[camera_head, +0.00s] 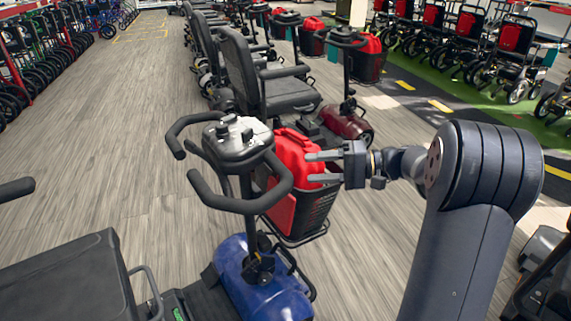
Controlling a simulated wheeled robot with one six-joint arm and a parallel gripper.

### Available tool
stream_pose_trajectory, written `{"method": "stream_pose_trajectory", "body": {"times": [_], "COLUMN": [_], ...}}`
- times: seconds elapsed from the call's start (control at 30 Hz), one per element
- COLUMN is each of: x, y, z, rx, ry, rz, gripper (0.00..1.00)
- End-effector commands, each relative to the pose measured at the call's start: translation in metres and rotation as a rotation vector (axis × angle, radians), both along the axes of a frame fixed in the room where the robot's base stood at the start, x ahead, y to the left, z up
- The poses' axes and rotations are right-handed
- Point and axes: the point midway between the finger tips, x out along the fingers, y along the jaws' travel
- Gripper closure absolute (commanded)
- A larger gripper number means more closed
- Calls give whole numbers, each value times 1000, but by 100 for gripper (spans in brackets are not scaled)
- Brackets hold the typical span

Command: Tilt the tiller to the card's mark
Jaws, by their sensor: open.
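The tiller (258,208) of the blue scooter stands in the middle of the view. It carries black looped handlebars (232,204) and a grey control console (236,140). Its column rises from the blue front cover (258,280) and looks near upright; its exact tilt is hard to tell. My gripper (309,168) is open, with its fingers pointing left. It is to the right of the tiller, over the front basket, and appears apart from the handlebars. Whether it touches the red bag (292,152) is unclear. I cannot make out a card or its mark.
The black basket (315,212) holds the red bag in front of the tiller. The scooter's seat (65,285) is at lower left. Another scooter with a grey seat (285,93) stands behind. Wheelchairs (512,60) line the right. Open floor (110,170) lies left.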

Motion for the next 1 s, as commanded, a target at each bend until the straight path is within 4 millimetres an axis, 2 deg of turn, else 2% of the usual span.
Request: {"method": "stream_pose_trajectory", "body": {"times": [0.2, 0.43, 0.6, 0.87, 1.0], "x": [4, 8, 10, 10, 10], "y": [43, 78, 89, 90, 90], "z": [-7, -12, -14, -14, -14], "rx": [1, 1, 0, 0, 0], "ry": [1, 0, 1, 1, 1], "rz": [5, 3, 2, 0, 0], "gripper": [51, 51, 51, 51, 60]}}
